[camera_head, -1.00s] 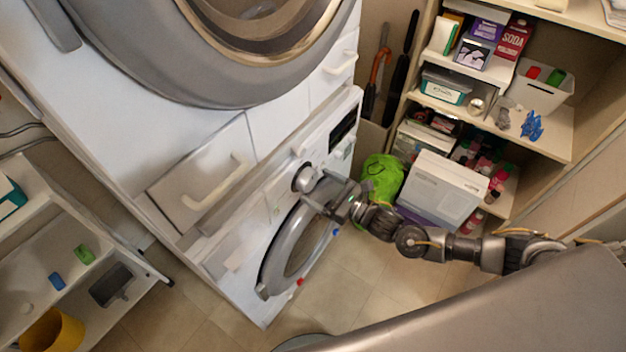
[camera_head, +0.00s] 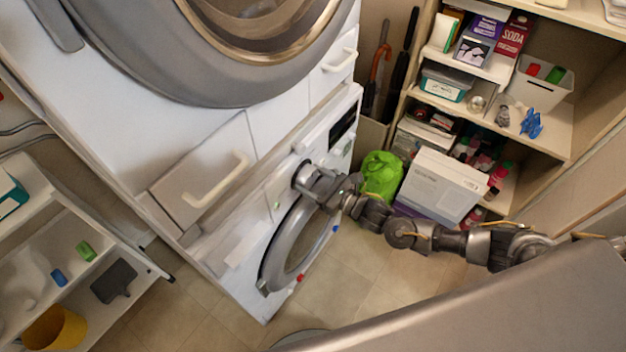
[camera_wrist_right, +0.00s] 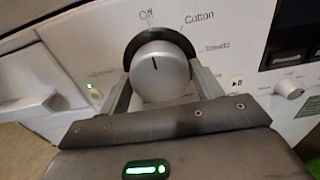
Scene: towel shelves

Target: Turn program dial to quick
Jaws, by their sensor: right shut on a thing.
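The program dial (camera_wrist_right: 160,75) is a round silver knob with a dark ring behind it, on the lower machine's white control panel (camera_wrist_right: 225,25). Its dark mark points up, close to the "Off" label, with "Cotton" to the right of that. A "quick" label is not readable. My right gripper (camera_wrist_right: 160,85) has one finger on each side of the dial and is shut on it. In the head view my right gripper (camera_head: 312,183) reaches the panel from the right and covers part of the dial (camera_head: 303,175). My left gripper is not in view.
The lower machine's round door (camera_head: 285,245) is just below the dial. A dark display (camera_head: 342,122) is on the same panel. A green bag (camera_head: 381,175) and white box (camera_head: 440,188) stand near my right arm. Shelves with supplies are at the right.

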